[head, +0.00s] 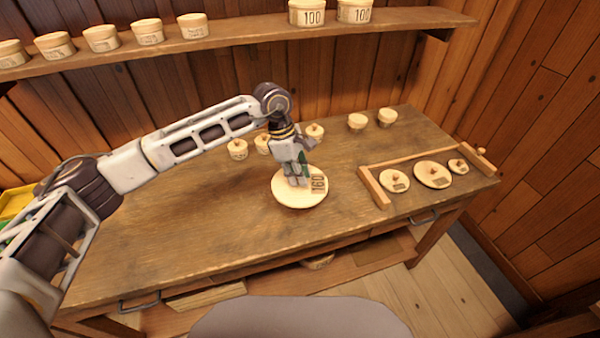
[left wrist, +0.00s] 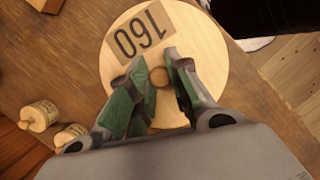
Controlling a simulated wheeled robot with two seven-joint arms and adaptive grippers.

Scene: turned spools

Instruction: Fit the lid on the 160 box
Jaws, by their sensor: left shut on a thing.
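A large round pale wooden lid (head: 287,198) with a 160 label is near the middle of the workbench, and it fills much of the left wrist view (left wrist: 208,52). My left gripper (head: 297,180) comes down over it from above. In the left wrist view my left gripper's green-padded fingers (left wrist: 160,80) are shut on the lid's small round knob (left wrist: 160,77). The lid looks roughly level. I cannot tell whether it touches anything below. No box marked 160 can be made out. My right gripper is not in view.
On the bench (head: 180,225), small knobbed pots (head: 237,149) and plain round boxes (head: 357,122) stand behind. A wooden rack (head: 372,187) at right has knobbed lids (head: 432,175) beside it. A wall shelf (head: 240,37) holds boxes, two marked 100. The bench's front left is clear.

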